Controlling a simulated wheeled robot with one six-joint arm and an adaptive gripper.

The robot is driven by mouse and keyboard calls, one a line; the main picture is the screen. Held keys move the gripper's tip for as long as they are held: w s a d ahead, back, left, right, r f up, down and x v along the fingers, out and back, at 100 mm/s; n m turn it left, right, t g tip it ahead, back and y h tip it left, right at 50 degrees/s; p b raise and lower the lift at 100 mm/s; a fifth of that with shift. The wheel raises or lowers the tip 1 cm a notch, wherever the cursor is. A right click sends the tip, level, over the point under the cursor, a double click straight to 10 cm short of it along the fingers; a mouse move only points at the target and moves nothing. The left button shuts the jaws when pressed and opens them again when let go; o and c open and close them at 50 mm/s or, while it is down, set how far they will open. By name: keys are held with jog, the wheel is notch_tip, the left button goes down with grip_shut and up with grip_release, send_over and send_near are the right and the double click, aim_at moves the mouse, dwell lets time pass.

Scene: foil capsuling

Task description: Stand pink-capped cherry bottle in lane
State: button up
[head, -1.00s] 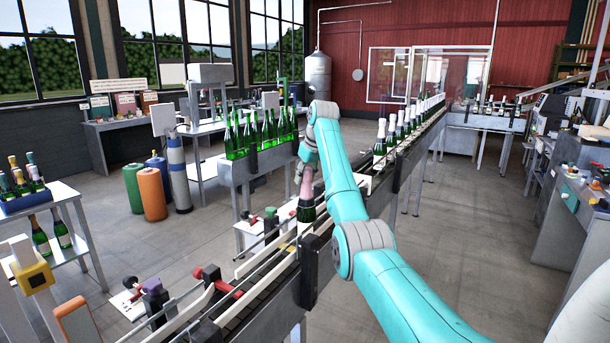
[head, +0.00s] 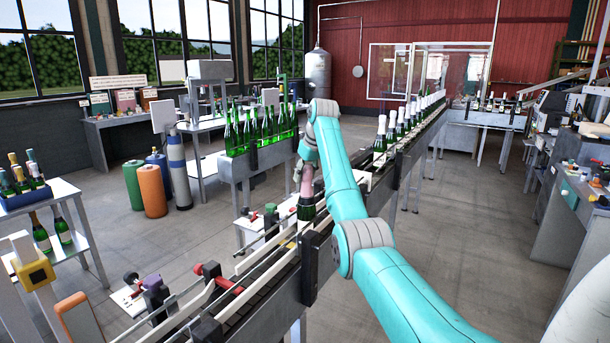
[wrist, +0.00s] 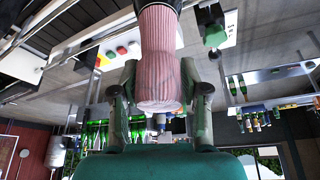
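The pink-capped bottle (head: 307,209) is dark with a pink foil neck and stands about upright at the conveyor lane (head: 262,296), between its rails. Its base is hidden behind the near rail, so I cannot tell whether it rests on the belt. My gripper (head: 306,180) is at its neck, partly hidden by my arm. In the wrist view the ribbed pink cap (wrist: 160,60) lies between the two fingers of my gripper (wrist: 160,82), which press close on both sides.
White-capped bottles (head: 397,128) line the conveyor farther back. Green bottles (head: 258,130) stand on a side conveyor behind my gripper. A red-handled clamp (head: 213,274) sits at the lane's near left. A crate of bottles (head: 22,190) stands on a table at far left.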

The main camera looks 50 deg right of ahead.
jog(key=shift+o, duration=0.8)
jog(key=shift+f, duration=0.15)
jog(key=shift+v, duration=3.9)
jog(key=shift+w, duration=0.1)
